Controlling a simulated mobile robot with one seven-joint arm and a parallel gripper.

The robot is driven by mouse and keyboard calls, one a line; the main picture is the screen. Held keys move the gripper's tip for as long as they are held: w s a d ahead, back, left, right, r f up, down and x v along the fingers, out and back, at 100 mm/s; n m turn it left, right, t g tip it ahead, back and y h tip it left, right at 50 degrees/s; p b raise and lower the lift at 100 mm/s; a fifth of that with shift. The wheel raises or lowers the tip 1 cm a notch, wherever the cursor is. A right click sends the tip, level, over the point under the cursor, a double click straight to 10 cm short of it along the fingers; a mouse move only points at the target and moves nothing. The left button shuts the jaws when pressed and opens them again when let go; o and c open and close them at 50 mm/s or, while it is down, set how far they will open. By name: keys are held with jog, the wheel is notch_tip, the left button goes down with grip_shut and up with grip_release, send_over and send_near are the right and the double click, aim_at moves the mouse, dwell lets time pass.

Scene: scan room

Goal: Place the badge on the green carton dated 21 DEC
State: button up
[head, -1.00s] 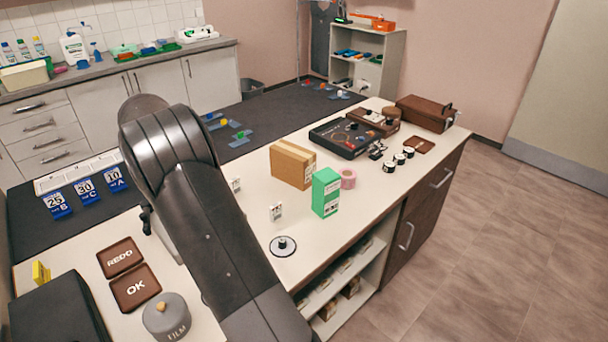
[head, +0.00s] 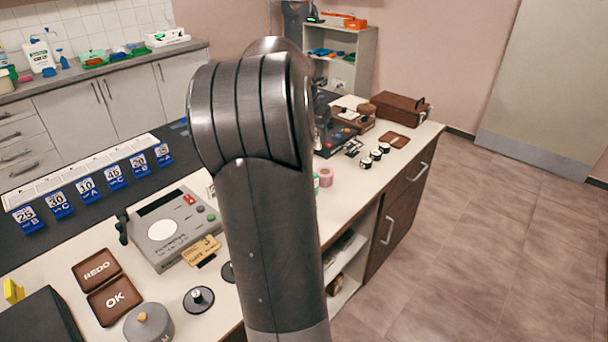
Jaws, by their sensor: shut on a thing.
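The green carton shows only as a thin green sliver (head: 316,184) at the right edge of my arm, left of a pink roll. The rest of it, with any date, is hidden behind my arm. I cannot make out a badge held by my gripper. My arm crosses the middle of the head view and hides much of the counter. My gripper is not clearly visible; dark parts beside the arm's upper right cannot be told apart.
A grey device (head: 165,228) with a gold card (head: 201,250) at its front stands left of my arm. Brown REDO (head: 97,268) and OK (head: 115,298) trays and a grey FILM pot (head: 149,322) are nearer. The pink roll (head: 326,177) and several small black-and-white pots (head: 366,163) stand right.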

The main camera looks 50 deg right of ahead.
jog(key=s+d+m, duration=0.2)
jog(key=s, duration=0.6)
jog(key=shift+g, duration=0.4)
jog(key=w+f, duration=0.2)
jog(key=w, duration=0.1)
jog(key=w+a+f, duration=0.1)
jog(key=w+f, duration=0.1)
jog(key=w, duration=0.2)
jog(key=w+a+f, duration=0.1)
jog(key=w+f, duration=0.1)
jog(key=w, duration=0.2)
jog(key=shift+a+f, duration=0.1)
jog(key=shift+a, duration=0.05)
jog(key=shift+w+f, duration=0.1)
jog(key=shift+f, duration=1.95)
jog(key=o, duration=1)
jog(key=shift+f, duration=0.1)
jog(key=shift+c, duration=0.2)
